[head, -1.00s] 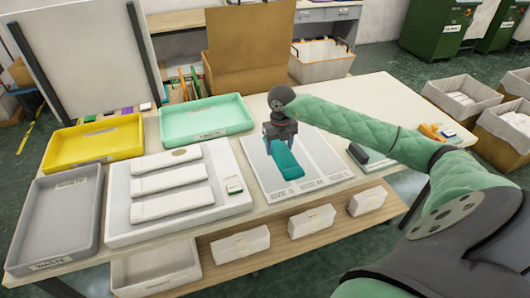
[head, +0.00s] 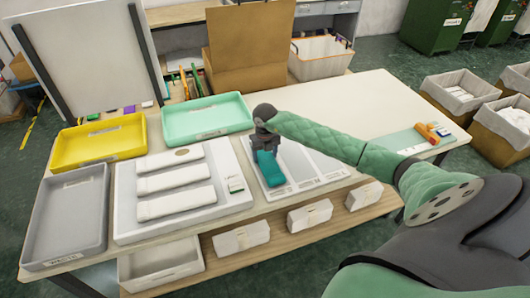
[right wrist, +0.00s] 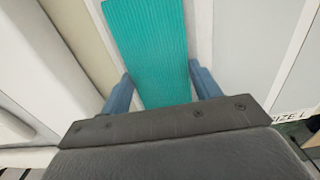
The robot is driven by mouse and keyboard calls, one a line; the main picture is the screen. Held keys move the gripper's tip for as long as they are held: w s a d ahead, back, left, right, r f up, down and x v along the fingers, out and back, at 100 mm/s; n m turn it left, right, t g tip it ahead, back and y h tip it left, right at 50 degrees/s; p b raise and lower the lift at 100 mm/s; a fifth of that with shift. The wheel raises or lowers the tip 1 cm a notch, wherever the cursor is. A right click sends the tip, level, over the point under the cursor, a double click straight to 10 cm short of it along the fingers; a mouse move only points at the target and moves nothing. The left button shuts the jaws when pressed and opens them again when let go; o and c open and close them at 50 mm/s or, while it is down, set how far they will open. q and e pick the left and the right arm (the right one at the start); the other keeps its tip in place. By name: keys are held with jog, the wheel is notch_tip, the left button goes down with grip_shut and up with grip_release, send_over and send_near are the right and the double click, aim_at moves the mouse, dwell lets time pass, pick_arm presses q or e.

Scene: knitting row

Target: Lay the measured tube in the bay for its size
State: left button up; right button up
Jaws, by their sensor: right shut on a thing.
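The teal ribbed tube (head: 268,170) is over the left bay of a white board (head: 246,153) with several grey bays, its long side roughly along the bay. My right gripper (head: 266,150) is shut on it, and the fingers (right wrist: 163,85) sit at its two sides in the right wrist view, where the tube (right wrist: 150,45) also shows. I cannot tell whether it touches the bay floor. My left gripper is not in view.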

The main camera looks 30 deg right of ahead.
jog(key=shift+f, duration=0.1)
jog(key=shift+f, duration=0.15)
jog(key=o, duration=1)
jog(key=shift+r, duration=0.2)
